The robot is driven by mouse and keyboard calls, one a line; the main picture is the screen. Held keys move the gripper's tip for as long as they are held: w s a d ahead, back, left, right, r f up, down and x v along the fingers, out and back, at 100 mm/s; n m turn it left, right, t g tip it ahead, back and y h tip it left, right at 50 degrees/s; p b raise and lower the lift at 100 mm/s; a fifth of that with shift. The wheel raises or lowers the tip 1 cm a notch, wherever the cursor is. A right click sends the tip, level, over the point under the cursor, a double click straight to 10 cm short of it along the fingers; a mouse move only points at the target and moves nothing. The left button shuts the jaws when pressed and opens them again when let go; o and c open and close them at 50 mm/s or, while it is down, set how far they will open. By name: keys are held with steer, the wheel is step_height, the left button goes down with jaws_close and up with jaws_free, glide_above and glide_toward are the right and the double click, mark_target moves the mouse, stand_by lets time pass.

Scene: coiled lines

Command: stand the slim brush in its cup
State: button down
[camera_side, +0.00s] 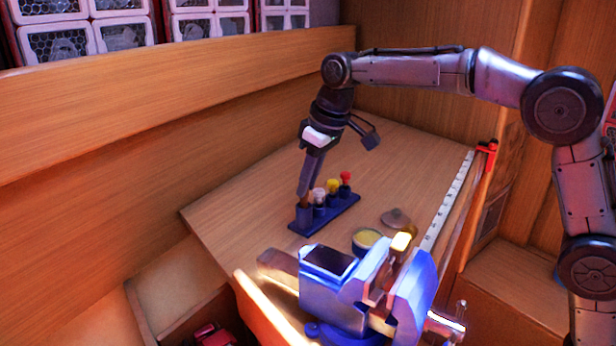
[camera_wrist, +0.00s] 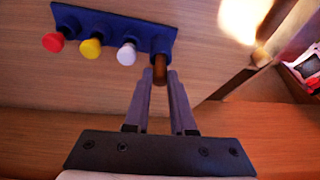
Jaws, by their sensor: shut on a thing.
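The slim brush shows as a short brown piece (camera_wrist: 160,70) between my fingertips in the wrist view. My gripper (camera_wrist: 161,82) is shut on it. In the side view my gripper (camera_side: 303,190) points down over the left end of a blue rack (camera_side: 343,214). The blue cup (camera_side: 304,214) at that end is right below my fingertips. In the wrist view the brown piece lines up with this end cup (camera_wrist: 163,42), and its far end meets or overlaps the cup. I cannot tell how deep it sits. Most of the brush is hidden by my fingers.
White (camera_side: 319,195), yellow (camera_side: 333,185) and red (camera_side: 345,177) tops stand in the neighbouring cups, close to my fingers. A blue vise (camera_side: 345,285), a round tin (camera_side: 367,239) and a lid (camera_side: 396,217) lie to the front right. The bench behind the rack is clear.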

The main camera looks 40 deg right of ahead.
steer(key=shift+f, duration=0.1)
steer(key=c, duration=0.7)
jaws_free()
steer(key=shift+r, duration=3.05)
steer(key=shift+v, duration=6.85)
